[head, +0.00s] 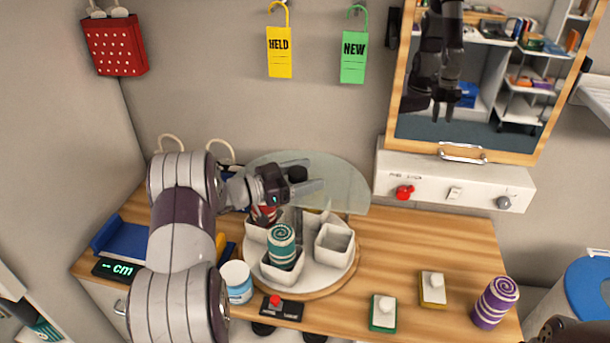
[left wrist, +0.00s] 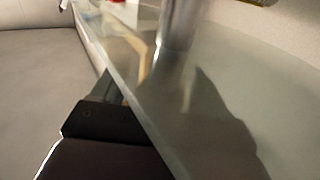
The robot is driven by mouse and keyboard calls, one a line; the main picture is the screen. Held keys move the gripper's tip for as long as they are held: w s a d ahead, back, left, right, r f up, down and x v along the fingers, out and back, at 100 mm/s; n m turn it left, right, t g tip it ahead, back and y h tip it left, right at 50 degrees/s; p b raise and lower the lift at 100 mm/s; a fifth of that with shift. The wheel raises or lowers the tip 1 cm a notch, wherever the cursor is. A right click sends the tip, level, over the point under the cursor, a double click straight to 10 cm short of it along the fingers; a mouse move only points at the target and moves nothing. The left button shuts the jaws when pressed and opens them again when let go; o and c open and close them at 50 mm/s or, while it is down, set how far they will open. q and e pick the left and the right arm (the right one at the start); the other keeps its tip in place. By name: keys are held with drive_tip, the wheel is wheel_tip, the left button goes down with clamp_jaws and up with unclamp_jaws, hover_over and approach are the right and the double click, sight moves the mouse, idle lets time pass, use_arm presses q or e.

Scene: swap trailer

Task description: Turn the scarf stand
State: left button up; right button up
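The scarf stand is a round white turntable (head: 327,279) on the wooden counter, with white square cups around a central post. A teal rolled scarf (head: 281,246) stands in the front cup. A red roll (head: 264,215) is partly hidden behind my left arm. The right cup (head: 333,244) looks empty. A half-round glass panel (head: 345,182) stands at the stand. The left wrist view shows the glass edge (left wrist: 135,100) and a metal post (left wrist: 178,25).
A purple rolled scarf (head: 495,302) stands at the counter's right. Green (head: 383,312) and yellow (head: 433,289) button blocks and a blue-white jar (head: 237,282) are on the counter. A mirror (head: 475,75) hangs behind. The counter right of the stand is mostly clear.

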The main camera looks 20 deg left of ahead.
use_arm(q)
drive_tip(key=b+v, duration=0.2)
drive_tip(key=v, duration=1)
drive_tip(key=shift+s+a+b, duration=0.25)
drive_tip(key=shift+b, duration=0.15)
